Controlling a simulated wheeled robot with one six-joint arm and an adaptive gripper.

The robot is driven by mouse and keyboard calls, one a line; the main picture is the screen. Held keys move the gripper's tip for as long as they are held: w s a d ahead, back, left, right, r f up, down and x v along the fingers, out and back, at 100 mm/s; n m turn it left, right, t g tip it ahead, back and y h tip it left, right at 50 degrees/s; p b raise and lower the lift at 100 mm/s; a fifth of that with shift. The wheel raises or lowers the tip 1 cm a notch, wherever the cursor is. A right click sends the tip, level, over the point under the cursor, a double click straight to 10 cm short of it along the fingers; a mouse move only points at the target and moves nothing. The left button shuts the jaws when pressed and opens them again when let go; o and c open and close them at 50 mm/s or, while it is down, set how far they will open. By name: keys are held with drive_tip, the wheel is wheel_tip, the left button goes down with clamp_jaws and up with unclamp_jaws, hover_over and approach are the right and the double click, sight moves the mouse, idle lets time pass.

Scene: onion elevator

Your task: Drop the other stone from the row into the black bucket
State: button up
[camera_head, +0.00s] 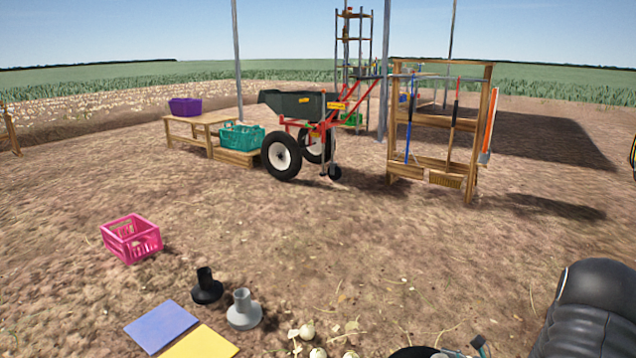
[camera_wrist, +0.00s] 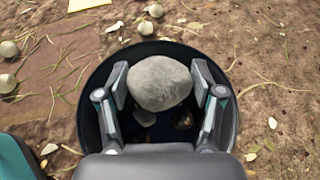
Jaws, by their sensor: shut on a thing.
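A grey rounded stone (camera_wrist: 160,83) is between the two fingers of my gripper (camera_wrist: 160,88) in the wrist view, and the gripper is shut on it. The stone is over the black bucket (camera_wrist: 92,88), whose round rim shows around the fingers. Inside the bucket, below the held stone, I see a smaller greyish lump (camera_wrist: 145,117) and a dark brownish round thing (camera_wrist: 183,119), both partly hidden. In the head view only a dark sliver of the bucket (camera_head: 412,353) shows at the bottom edge.
Several pale onions (camera_head: 308,331) lie on the soil left of the bucket. A yellow sheet (camera_head: 202,343), a blue sheet (camera_head: 160,326), black and grey flared stands (camera_head: 207,287) and a pink crate (camera_head: 131,239) are further left. A wheelbarrow (camera_head: 292,105) stands behind, with open soil between.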

drive_tip(key=o, duration=1.5)
drive_tip(key=shift+s, duration=0.1)
drive_tip(key=v, duration=1.2)
